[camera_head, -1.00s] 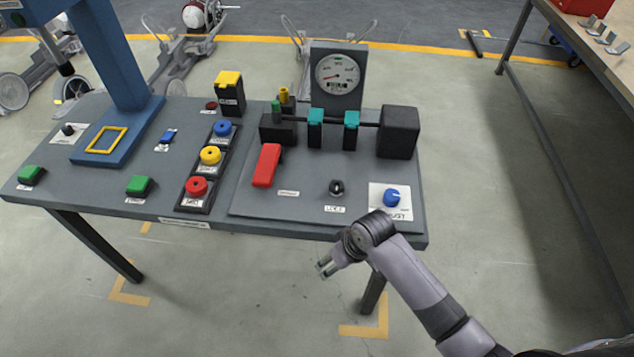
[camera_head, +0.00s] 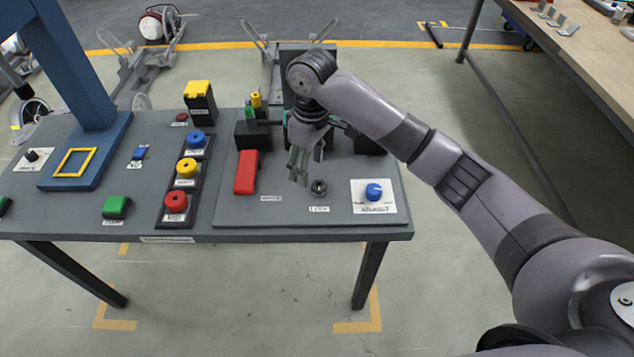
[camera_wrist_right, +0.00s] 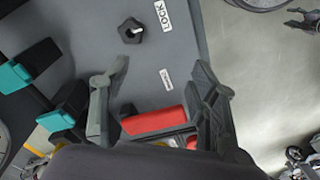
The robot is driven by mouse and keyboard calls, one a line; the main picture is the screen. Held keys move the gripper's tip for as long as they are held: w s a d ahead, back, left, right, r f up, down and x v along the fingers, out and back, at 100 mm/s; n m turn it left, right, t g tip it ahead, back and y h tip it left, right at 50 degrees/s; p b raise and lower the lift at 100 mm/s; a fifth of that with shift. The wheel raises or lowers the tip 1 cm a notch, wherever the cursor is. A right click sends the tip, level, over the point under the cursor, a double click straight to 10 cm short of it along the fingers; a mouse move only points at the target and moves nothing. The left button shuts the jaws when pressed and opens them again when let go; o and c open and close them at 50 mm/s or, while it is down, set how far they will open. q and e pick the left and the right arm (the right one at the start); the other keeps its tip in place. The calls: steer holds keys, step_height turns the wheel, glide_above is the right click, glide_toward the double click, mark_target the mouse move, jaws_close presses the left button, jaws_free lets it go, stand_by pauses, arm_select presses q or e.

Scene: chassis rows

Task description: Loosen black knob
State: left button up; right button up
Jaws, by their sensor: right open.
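A black knob (camera_head: 319,187) stands on the raised grey plate at the right of the bench, just above a small white label. In the right wrist view the black knob (camera_wrist_right: 131,31) is next to a label reading LOCK. My right gripper (camera_head: 299,168) is over the plate, to the left of the knob and close to it, pointing down. In the wrist view its fingers (camera_wrist_right: 160,80) are spread wide with nothing held, and the knob is beyond them, not between them. My left gripper is not in view.
A red handle (camera_head: 246,172) is left of my right gripper, also seen in the wrist view (camera_wrist_right: 155,121). A blue knob (camera_head: 374,191) on a white plate is to the right. Teal clamps stand behind, partly hidden by my arm. A second black knob (camera_head: 32,155) is at far left.

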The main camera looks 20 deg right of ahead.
glide_toward(319, 185)
steer(key=shift+m+h, duration=0.3)
steer(key=f+p, duration=0.1)
steer(key=f, duration=0.3)
steer(key=f+p, duration=0.1)
steer(key=f, duration=0.4)
steer(key=shift+w+a+f, duration=0.15)
steer(key=shift+a+f, duration=0.05)
steer(key=c, duration=1.2)
steer(key=shift+o, duration=0.2)
steer(key=shift+n, duration=0.4)
